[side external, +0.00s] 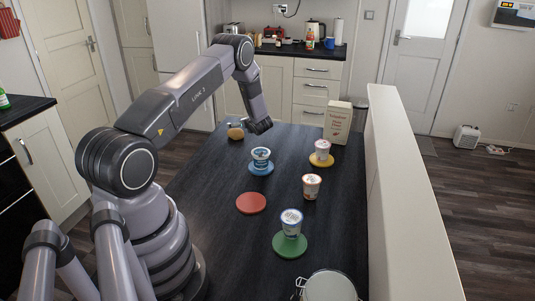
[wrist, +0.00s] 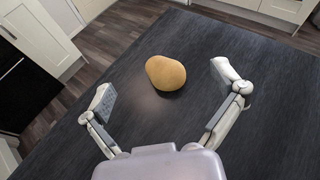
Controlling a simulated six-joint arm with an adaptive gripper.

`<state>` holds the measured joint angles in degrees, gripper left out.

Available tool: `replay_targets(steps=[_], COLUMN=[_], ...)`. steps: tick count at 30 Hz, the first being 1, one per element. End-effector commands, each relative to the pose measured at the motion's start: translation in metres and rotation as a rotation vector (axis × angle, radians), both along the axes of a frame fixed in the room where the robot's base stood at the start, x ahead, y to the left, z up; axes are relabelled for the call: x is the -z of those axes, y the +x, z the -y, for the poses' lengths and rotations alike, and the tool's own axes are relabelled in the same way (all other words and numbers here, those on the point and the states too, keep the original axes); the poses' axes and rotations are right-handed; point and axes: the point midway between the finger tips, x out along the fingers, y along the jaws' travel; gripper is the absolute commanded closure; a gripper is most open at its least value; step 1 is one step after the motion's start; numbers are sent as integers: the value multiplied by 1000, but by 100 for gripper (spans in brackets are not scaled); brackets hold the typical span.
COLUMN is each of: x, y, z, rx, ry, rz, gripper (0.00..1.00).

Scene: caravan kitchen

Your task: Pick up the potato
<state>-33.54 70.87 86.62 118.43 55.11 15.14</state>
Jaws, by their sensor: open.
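The potato (wrist: 166,73) is yellow-brown and lies on the dark tabletop, near the table's far edge. In the side view the potato (side external: 236,133) shows just left of my gripper (side external: 254,129), partly covered by it. In the wrist view my gripper (wrist: 163,87) is open, with one finger to the left of the potato and one to the right. Both fingers are apart from the potato, and nothing is between them in contact. The gap between the fingers is wider than the potato. The height of the fingertips above the table is hard to tell.
Yoghurt-style cups stand on blue (side external: 261,169), yellow (side external: 321,160) and green (side external: 290,246) discs; another cup (side external: 311,187) stands on the bare table. A red disc (side external: 251,203) is empty. A carton (side external: 338,122) and a glass jar (side external: 329,286) stand along the right side, beside a pale ledge (side external: 405,190).

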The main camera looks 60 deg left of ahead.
Motion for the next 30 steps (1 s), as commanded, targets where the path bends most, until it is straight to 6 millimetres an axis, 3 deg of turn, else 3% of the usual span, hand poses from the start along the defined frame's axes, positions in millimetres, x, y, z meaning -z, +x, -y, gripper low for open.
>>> replay_targets(steps=[1,3,6,24,30], x=[23,42,56,85,87], y=[-4,-6,-7,3,4], z=[-4,-7,-11,-71,-76], rx=[30,67,94,98,100], ry=[1,5,8,9,8], rz=[-39,-72,-96,-99,-99], gripper=[6,6,6,6,6])
